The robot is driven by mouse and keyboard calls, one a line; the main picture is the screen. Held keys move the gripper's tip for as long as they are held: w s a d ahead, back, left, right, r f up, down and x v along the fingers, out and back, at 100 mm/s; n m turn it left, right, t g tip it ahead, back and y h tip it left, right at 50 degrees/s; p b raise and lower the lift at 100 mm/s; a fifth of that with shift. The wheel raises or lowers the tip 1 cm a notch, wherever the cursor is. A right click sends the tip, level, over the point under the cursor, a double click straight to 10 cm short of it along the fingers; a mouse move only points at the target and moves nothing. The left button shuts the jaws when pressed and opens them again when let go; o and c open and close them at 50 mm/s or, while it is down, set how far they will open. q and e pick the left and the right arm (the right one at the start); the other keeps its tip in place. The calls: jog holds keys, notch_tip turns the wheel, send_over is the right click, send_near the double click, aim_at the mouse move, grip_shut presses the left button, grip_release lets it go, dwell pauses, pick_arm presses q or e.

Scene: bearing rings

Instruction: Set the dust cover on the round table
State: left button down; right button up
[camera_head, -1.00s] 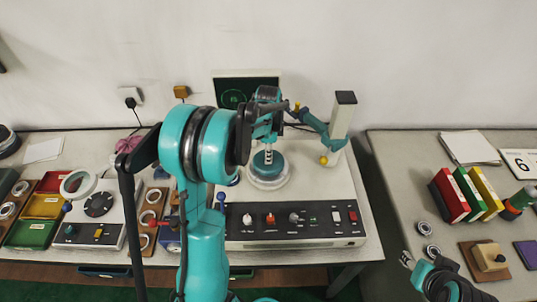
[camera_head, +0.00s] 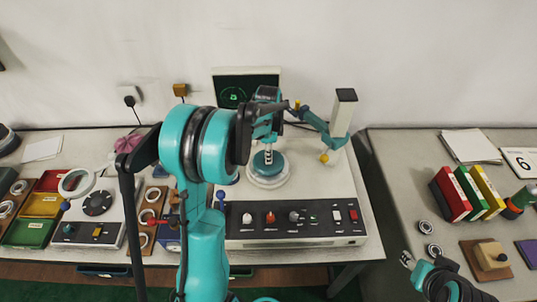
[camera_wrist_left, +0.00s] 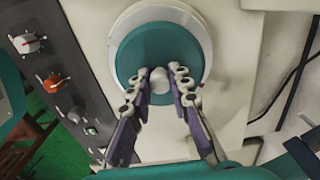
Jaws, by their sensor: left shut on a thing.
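The dust cover (camera_head: 281,160) is a teal disc with a pale knob; it also shows in the left wrist view (camera_wrist_left: 140,50). It lies over the white round table (camera_head: 283,181), whose rim (camera_wrist_left: 203,40) shows around it, slightly off-centre in the wrist view. I cannot tell if the cover touches the table. My left gripper (camera_head: 268,152) is above the cover, its two fingers (camera_wrist_left: 159,84) closed around the knob from both sides. My right gripper (camera_head: 407,259) is low at the right, away from the cover; its jaw opening is too small to judge.
The round table stands on a machine with a control panel (camera_head: 295,229) at its front. A teal-jointed post (camera_head: 341,120) stands to the right and a dark screen (camera_head: 232,90) behind. Trays (camera_head: 30,232) and a magnifier (camera_head: 76,183) are left; binders (camera_head: 450,195) stand on the right table.

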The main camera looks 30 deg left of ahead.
dwell(0.6)
pick_arm(q)
jog(key=c, duration=1.3)
grip_release()
jog(key=shift+r, duration=0.1)
notch_tip(320, 180, up, 12)
jog(key=shift+f, duration=0.1)
jog(key=s+d+f+n+t+b, duration=0.1)
jog(key=s+d+f+n+t, duration=0.1)
jog(key=s+d+n, duration=0.2)
jog(key=s+d+f+n+t+b, duration=0.2)
jog(key=s+d+n, duration=0.1)
jog(key=s+d, duration=0.3)
jog(key=s+d+f+n+t+b, duration=0.1)
jog(key=s+d+f+n+t, duration=0.1)
jog(key=s, duration=0.7)
jog(key=shift+d+n+t+b, duration=0.35)
jog(key=shift+d+n+t, duration=0.25)
jog(key=shift+d+n, duration=0.95)
